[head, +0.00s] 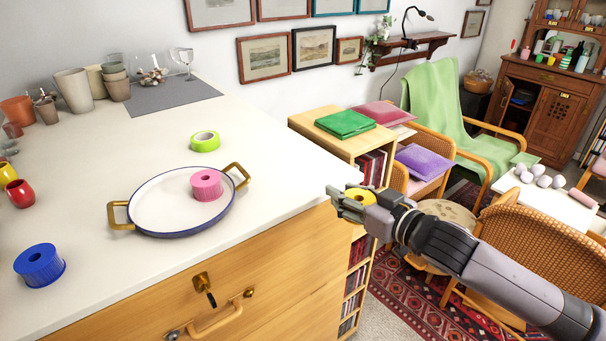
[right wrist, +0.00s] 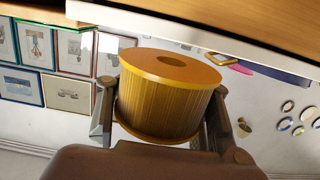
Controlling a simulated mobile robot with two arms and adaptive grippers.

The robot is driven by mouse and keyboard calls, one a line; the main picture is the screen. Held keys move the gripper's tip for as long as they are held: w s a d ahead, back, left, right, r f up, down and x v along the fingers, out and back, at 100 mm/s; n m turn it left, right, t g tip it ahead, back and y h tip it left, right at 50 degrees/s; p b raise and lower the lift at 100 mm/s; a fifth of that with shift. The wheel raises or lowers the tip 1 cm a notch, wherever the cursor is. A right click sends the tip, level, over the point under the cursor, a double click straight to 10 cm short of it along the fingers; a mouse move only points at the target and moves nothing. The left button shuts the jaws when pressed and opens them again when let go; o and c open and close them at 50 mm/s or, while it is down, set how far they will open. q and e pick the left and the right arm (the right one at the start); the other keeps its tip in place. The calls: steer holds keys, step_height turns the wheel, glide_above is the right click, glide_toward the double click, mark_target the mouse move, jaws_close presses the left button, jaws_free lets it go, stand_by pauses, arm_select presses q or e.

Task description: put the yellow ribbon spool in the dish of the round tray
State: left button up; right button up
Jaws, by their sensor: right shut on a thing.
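The yellow ribbon spool (head: 361,196) is held in my right gripper (head: 352,204), off the front right edge of the white counter. In the right wrist view the spool (right wrist: 170,93) sits between the two fingers of my right gripper (right wrist: 160,110), which are shut on its sides. The round tray (head: 150,226) lies on the counter, white inside with a dark blue rim and two brass handles. A pink spool (head: 206,186) stands in its dish, right of the middle. The left part of the dish is bare. My left gripper is not in view.
A green-yellow tape roll (head: 205,141) lies behind the tray. A blue spool (head: 39,265) stands at the front left, and red (head: 20,193) and yellow cups at the left edge. Pots and a glass (head: 184,62) stand at the back. The counter right of the tray is clear.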

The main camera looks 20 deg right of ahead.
steer(key=shift+w+a+r, duration=0.15)
steer(key=shift+w, duration=0.35)
steer(key=p, duration=0.4)
glide_toward(295, 168)
steer(key=w, duration=0.2)
steer(key=w+a+r, duration=0.1)
steer(key=w, duration=0.1)
steer(key=w+a, duration=0.1)
steer(key=w, duration=0.1)
steer(key=shift+a+r, duration=0.1)
steer(key=shift+r, duration=0.25)
steer(key=shift+w+a+r, duration=0.1)
steer(key=shift+w+a, duration=0.05)
steer(key=shift+w, duration=0.15)
steer(key=p+x, duration=0.2)
steer(key=shift+w+a+r+p, duration=0.1)
steer(key=shift+w+r+p, duration=0.15)
steer(key=shift+w+p, duration=0.1)
steer(key=shift+w+f, duration=0.1)
steer(key=shift+f, duration=0.1)
